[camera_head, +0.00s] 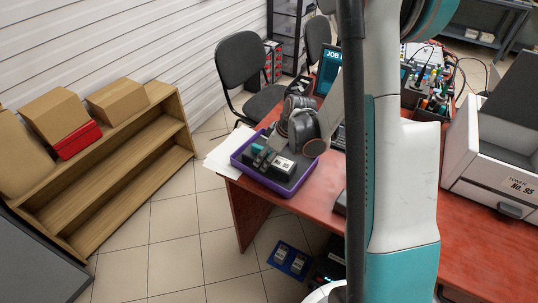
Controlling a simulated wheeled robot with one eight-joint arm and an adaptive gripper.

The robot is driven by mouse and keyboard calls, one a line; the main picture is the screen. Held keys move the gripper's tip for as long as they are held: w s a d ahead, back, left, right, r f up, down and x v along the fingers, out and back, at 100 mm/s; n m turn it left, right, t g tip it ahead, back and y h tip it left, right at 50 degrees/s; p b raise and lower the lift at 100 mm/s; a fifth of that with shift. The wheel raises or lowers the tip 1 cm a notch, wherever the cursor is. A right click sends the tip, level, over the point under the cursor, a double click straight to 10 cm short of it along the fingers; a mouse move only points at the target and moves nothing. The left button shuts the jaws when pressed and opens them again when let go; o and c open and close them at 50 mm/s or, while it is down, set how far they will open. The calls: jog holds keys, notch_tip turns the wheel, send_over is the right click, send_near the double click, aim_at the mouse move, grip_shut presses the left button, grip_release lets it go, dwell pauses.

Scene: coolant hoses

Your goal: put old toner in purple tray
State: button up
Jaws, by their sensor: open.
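The purple tray (258,179) sits on the left end of the red-brown table. A dark cartridge with a white label (284,166), which looks like the old toner, lies inside the tray. My gripper (264,157) reaches down over the tray, with its dark fingers right at the cartridge. The fingers are open. They overlap the cartridge in the picture, and I cannot tell whether they touch it. My wrist hides the tray's back part.
A white printer (505,155) labelled "No. 95" stands at the right. White paper (222,158) lies beside the tray. Tools (432,90) and cables are at the table's back. A wooden shelf (115,165) with boxes and a dark chair (242,62) stand beyond. My arm hides the middle table.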

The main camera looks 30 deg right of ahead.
jog(key=p+v, duration=0.3)
jog(key=v, duration=0.9)
jog(key=shift+p, duration=0.4)
jog(key=shift+a+r, duration=0.1)
jog(key=shift+r, duration=0.05)
